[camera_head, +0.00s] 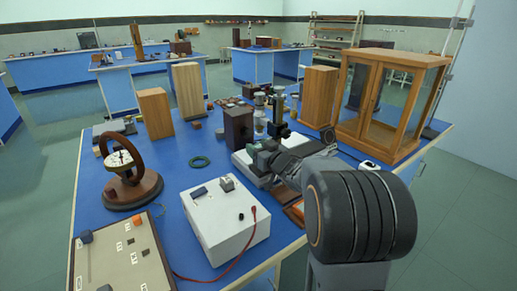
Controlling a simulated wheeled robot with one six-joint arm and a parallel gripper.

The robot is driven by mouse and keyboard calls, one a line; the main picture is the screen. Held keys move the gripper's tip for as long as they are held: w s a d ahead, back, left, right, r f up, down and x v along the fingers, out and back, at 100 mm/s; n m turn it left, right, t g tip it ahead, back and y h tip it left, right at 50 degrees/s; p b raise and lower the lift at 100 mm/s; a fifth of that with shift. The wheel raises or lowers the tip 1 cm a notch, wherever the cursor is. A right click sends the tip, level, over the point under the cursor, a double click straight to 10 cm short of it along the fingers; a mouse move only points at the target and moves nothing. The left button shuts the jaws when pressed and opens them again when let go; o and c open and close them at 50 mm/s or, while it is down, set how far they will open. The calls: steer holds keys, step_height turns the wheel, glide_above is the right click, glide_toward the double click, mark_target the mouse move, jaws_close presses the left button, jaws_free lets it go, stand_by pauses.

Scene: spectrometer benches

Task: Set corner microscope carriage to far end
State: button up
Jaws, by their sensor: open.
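A microscope stands on the blue bench, with a dark upright column (279,110) behind my arm. A pale, low base (248,170) shows beside and below my gripper; I take it to be the microscope's bed. My gripper (261,148) is small in view, at the end of my arm, above this base and in front of the column. It is open. The carriage itself is mostly hidden by my gripper and wrist, so its place along the bed and any touch with my gripper cannot be told.
A dark wooden box (238,128) stands just left of the microscope. A glass-fronted wooden case (385,98) and a wooden block (318,95) stand to the right and behind. A white power box (225,225) with a red lead is in front.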

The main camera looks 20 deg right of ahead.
steer(key=shift+w, duration=0.1)
jaws_close()
stand_by(0.5)
